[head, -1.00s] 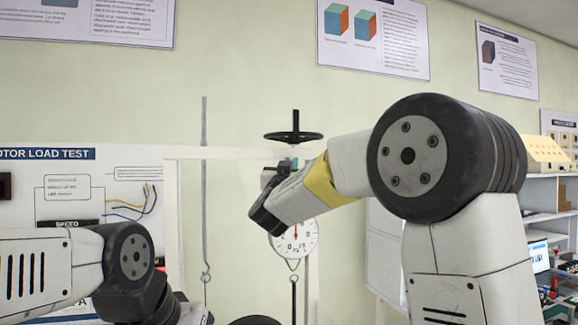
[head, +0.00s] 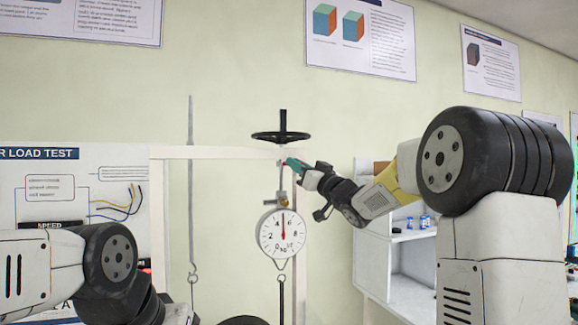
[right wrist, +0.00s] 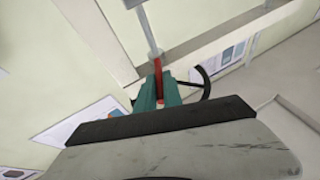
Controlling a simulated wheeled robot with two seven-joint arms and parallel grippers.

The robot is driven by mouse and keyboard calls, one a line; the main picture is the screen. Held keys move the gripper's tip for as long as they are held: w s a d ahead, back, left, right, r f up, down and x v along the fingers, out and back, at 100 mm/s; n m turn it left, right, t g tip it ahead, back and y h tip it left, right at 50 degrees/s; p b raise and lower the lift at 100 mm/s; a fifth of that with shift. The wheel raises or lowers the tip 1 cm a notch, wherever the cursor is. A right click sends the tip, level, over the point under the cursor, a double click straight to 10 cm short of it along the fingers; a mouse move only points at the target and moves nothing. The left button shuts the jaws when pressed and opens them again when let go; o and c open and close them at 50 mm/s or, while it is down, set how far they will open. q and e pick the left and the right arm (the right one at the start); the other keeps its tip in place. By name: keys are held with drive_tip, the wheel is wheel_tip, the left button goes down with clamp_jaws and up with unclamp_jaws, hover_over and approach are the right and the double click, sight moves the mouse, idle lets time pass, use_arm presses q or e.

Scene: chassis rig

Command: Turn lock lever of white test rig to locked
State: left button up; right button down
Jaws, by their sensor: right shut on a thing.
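The white test rig (head: 220,152) is a pale frame with a top crossbeam and a black handwheel (head: 283,137) above it. The lock lever is red; a small bit of it (head: 281,163) shows just under the beam, below the handwheel. In the right wrist view the red lever (right wrist: 158,72) runs between the teal fingertips. My right gripper (head: 292,164) reaches in from the right and is shut on the lever, which its fingers partly hide. My left arm is at the lower left; its gripper does not show.
A round dial gauge (head: 283,233) hangs close below the right gripper. A grey rod with a hook (head: 191,200) hangs left of it. A motor load test board (head: 75,185) stands at the left, white shelves (head: 405,265) at the right.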

drive_tip(key=shift+w+d+n+g+y, duration=0.3)
drive_tip(key=shift+n+g+y, duration=0.2)
drive_tip(key=shift+g+y, duration=0.2)
drive_tip(key=shift+w+d+n+g+y, duration=0.2)
drive_tip(key=shift+d+n+g+y, duration=0.1)
drive_tip(key=shift+n+g+y, duration=0.4)
drive_tip(key=shift+r+y, duration=0.15)
drive_tip(key=shift+y, duration=0.15)
drive_tip(key=c, duration=1.5)
unclamp_jaws()
drive_tip(key=shift+v, duration=3.95)
